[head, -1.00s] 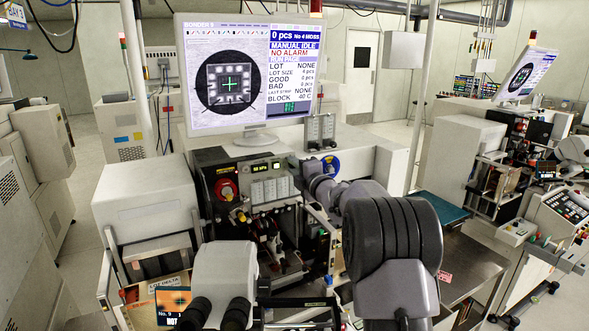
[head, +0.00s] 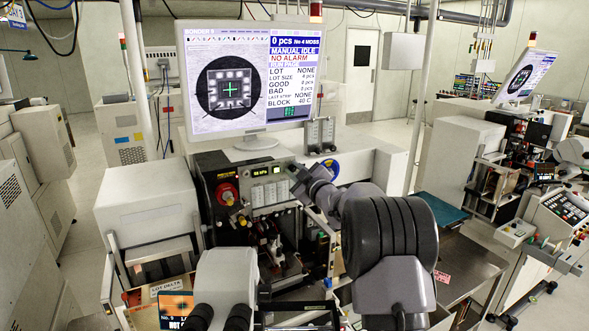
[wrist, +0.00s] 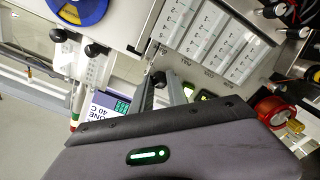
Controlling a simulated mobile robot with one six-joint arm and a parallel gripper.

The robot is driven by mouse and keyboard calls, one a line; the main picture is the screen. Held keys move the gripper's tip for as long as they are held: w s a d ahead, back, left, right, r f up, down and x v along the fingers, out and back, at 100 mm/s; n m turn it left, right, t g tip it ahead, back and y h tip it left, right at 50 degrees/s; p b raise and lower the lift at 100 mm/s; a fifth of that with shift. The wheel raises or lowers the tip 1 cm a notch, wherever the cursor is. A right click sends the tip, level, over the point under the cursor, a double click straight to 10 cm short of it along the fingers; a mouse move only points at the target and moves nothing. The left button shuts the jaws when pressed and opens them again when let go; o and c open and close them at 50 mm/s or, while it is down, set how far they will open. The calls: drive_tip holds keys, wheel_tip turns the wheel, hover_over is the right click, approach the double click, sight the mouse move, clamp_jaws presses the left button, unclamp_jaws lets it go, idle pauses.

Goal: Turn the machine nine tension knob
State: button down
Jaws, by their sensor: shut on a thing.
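My gripper (head: 296,178) is at the upper right of the bonder's front panel in the head view, beside the display and the white switch blocks. In the wrist view its two grey fingers (wrist: 162,88) are shut on a small dark knob (wrist: 158,78) near the panel's edge. That is likely the tension knob, but I cannot read a label on it. The gripper hides it in the head view. The monitor (head: 250,75) above reads MANUAL IDLE and NO ALARM. A small screen (head: 177,305) low on the machine partly shows its number, seemingly No. 9.
A large red knob (head: 226,193) is on the panel's left; it also shows in the wrist view (wrist: 275,110). White switch blocks (wrist: 205,38) and a blue-yellow spool (wrist: 75,8) are close to my gripper. Microscope eyepieces (head: 220,315) stand in front.

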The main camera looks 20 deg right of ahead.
drive_tip(key=m+p, duration=0.1)
drive_tip(key=m, duration=0.4)
drive_tip(key=shift+r+m+p, duration=0.1)
drive_tip(key=shift+m+p, duration=0.2)
drive_tip(key=shift+p, duration=0.05)
drive_tip(key=m+p, duration=0.1)
drive_tip(key=m, duration=0.4)
drive_tip(key=shift+m+p, duration=0.3)
drive_tip(key=c, duration=1.3)
unclamp_jaws()
drive_tip(key=s, duration=1.7)
drive_tip(key=shift+s+d, duration=0.2)
drive_tip(key=shift+d, duration=0.15)
